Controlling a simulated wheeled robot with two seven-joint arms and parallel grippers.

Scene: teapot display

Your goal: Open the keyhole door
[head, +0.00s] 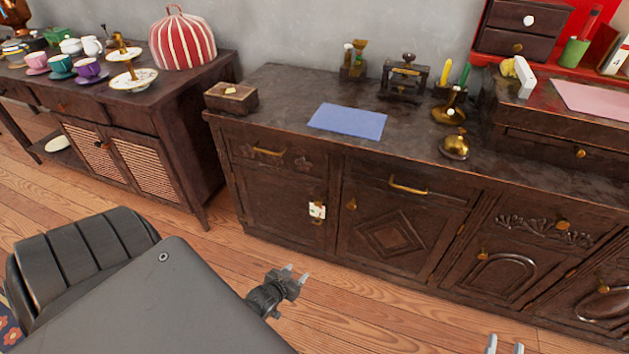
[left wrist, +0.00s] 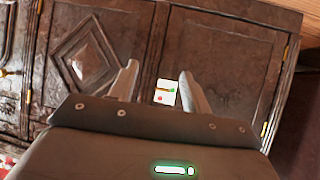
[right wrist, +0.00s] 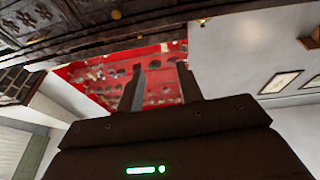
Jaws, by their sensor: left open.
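I cannot make out a keyhole. In the left wrist view the tag (left wrist: 166,92) shows between the fingers, on the door (left wrist: 225,75). My left gripper (head: 294,272) is open and empty, low in front of the cabinet and apart from the door. My right gripper (head: 505,345) is open and empty at the bottom edge; in the right wrist view its fingers (right wrist: 160,65) are spread.
A diamond-panelled door (head: 392,235) with a brass knob is beside it, with drawers above. The cabinet top holds a blue sheet (head: 347,121), a wooden box (head: 231,97) and brass items. A side table (head: 130,100) with cups stands left. Wooden floor (head: 390,310) in front is clear.

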